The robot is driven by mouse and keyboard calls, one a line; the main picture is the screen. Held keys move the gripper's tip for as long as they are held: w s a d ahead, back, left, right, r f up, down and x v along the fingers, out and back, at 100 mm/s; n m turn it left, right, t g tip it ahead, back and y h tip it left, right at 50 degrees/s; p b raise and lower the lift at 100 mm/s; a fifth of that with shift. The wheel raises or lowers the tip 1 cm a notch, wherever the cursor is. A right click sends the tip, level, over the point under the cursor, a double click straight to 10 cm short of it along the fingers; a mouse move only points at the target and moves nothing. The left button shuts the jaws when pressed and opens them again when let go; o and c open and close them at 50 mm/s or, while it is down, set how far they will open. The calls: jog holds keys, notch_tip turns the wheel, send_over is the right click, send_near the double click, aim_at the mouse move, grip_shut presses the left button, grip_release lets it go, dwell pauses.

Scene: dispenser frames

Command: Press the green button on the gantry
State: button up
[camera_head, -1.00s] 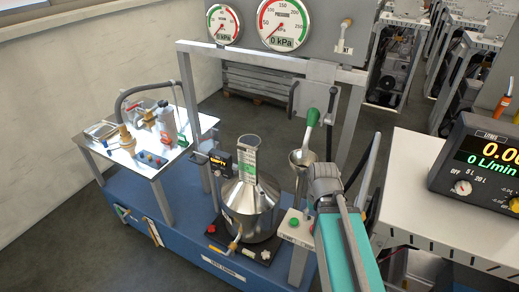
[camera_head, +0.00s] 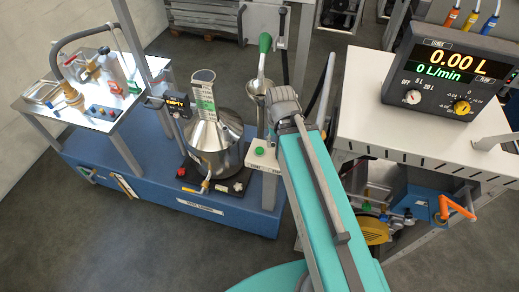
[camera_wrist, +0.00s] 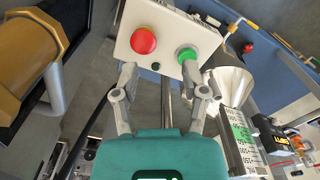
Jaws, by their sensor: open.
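The green button (camera_wrist: 187,55) sits on a pale box (camera_wrist: 172,20) beside a larger red button (camera_wrist: 144,40) in the wrist view. In the head view the green button (camera_head: 260,151) shows on the small box on a post (camera_head: 262,165), left of my arm. My gripper (camera_wrist: 160,78) is open and empty, its two fingers spread in front of the box. The right fingertip appears just below the green button; I cannot tell whether they touch. In the head view my fingers are hidden behind my arm.
A steel can (camera_head: 216,148) with a scaled neck stands on the blue base (camera_head: 150,175). A funnel with a green-handled lever (camera_head: 264,45) is close behind the box. A meter (camera_head: 450,75) reading 0.00 L stands on a white bench (camera_head: 400,140) to the right.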

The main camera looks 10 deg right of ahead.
grip_shut()
dwell(1.3)
